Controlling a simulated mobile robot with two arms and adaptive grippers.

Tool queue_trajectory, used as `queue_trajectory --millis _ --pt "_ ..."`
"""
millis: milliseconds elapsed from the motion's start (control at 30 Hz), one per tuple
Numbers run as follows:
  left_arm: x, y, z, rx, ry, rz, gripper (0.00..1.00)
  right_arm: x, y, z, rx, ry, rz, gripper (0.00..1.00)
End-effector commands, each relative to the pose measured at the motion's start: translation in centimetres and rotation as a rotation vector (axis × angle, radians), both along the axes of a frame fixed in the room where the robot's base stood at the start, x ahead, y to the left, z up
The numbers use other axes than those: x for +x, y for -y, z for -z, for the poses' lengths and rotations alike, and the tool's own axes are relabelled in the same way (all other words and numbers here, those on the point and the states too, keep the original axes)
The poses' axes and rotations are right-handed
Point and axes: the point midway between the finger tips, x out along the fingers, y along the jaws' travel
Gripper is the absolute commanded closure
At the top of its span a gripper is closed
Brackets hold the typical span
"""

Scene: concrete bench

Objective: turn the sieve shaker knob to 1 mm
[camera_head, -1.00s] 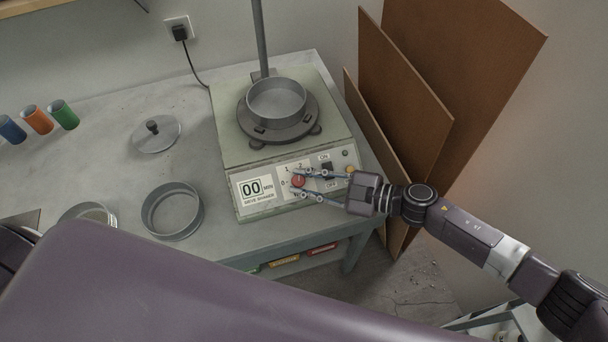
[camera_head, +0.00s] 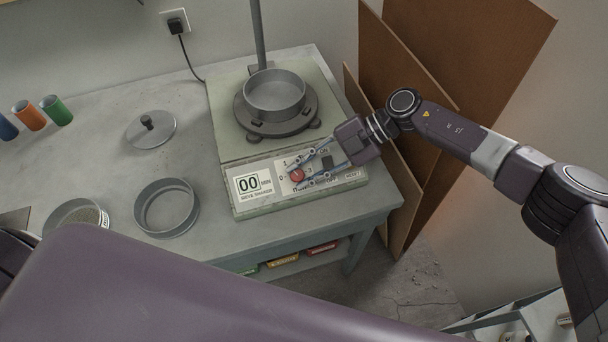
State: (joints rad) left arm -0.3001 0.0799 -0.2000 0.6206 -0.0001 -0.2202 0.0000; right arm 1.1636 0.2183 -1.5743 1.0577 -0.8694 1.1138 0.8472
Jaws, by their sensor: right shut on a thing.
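The sieve shaker (camera_head: 230,155) stands on the bench, with a sieve pan (camera_head: 275,92) on its round plate. Its sloping front panel carries a "00 MIN" display (camera_head: 249,184), a dark switch and a red knob (camera_head: 296,175) with numbers around it. My right gripper (camera_head: 299,175) comes in from the right and is shut on the red knob, one finger on each side. Its fingers cover part of the dial marks, so the knob's exact setting is too small to read. My left gripper is not in view.
A loose sieve ring (camera_head: 166,226), a second sieve (camera_head: 70,222) and a lid (camera_head: 151,130) lie on the bench left of the shaker. Brown boards (camera_head: 431,70) lean against the wall at right, close behind my right arm.

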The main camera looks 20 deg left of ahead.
Motion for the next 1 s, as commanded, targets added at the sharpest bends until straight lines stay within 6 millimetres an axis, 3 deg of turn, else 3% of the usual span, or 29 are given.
queue_trajectory --millis 633,667,800,1000 --pt "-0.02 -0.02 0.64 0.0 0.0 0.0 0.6 0.0 -0.08 0.09 -0.024 0.018 -0.045 1.0" --pt "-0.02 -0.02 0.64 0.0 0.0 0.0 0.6 -0.01 -0.08 0.1 -0.024 0.018 -0.045 0.75" --pt "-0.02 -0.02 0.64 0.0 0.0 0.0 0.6 -0.02 -0.08 0.08 -0.024 0.017 -0.046 0.6" --pt "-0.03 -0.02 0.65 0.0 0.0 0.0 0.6 -0.02 -0.07 0.04 -0.023 0.016 -0.045 0.6"
